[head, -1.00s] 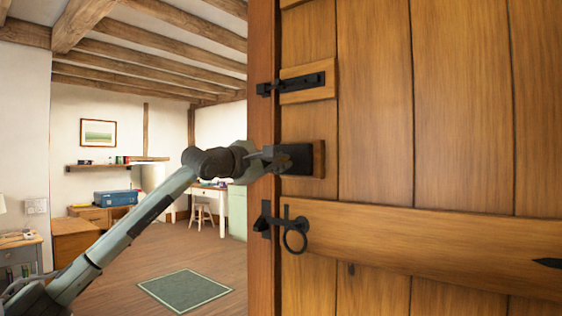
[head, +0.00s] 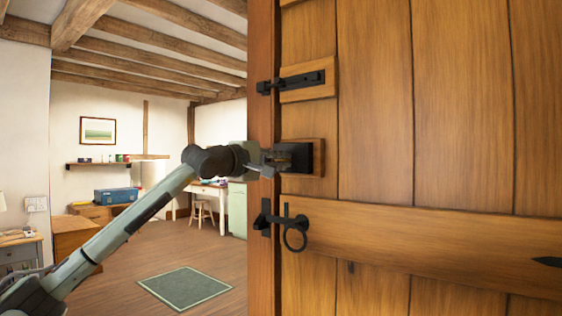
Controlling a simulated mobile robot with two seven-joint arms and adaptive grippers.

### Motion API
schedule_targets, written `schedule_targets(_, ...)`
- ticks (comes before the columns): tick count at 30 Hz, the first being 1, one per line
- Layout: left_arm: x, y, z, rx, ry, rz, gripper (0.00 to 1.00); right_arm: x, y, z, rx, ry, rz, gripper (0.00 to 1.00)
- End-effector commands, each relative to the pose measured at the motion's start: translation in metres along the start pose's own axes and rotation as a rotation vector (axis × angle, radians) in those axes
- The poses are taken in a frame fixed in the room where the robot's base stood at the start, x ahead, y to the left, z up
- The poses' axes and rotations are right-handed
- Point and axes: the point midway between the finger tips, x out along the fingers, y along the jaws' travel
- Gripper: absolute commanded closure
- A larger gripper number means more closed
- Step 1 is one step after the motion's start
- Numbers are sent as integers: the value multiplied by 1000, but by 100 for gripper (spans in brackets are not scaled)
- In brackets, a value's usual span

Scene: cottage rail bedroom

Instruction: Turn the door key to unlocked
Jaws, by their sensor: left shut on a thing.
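The wooden plank door (head: 375,110) fills the right half of the head view. A black lock case (head: 304,155) sits on a wooden block on the door, near its left edge. My left gripper (head: 283,158) is at the left side of this lock case, reaching in from the left. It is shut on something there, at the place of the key. The key itself is hidden by the fingers, so its angle cannot be told. My right gripper is not in view.
A black sliding bolt (head: 292,82) is above the lock, and a latch with a ring handle (head: 295,236) is below it. Left of the door lies a room with a green mat (head: 185,288), a blue box (head: 115,196), a white desk (head: 207,191) and open floor.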

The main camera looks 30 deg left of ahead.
Motion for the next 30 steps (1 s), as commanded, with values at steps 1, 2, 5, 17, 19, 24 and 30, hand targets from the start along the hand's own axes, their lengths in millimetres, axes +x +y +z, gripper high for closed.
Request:
schedule_targets(1, 0, 0, 0, 1, 0, 0, 100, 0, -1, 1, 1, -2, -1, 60)
schedule_targets(2, 0, 0, 0, 1, 0, 0, 100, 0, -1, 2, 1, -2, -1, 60)
schedule_targets(5, 0, 0, 0, 1, 0, 0, 100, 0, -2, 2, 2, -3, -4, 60)
schedule_targets(17, 0, 0, 0, -1, 0, 0, 75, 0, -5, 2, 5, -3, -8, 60)
schedule_targets(19, 0, 0, 0, -1, 0, 0, 75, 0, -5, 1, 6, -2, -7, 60)
schedule_targets(24, -4, 0, -1, 0, 2, 0, 75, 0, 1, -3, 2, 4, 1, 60)
schedule_targets(30, -34, -1, -2, 5, 4, -2, 75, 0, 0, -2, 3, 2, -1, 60)
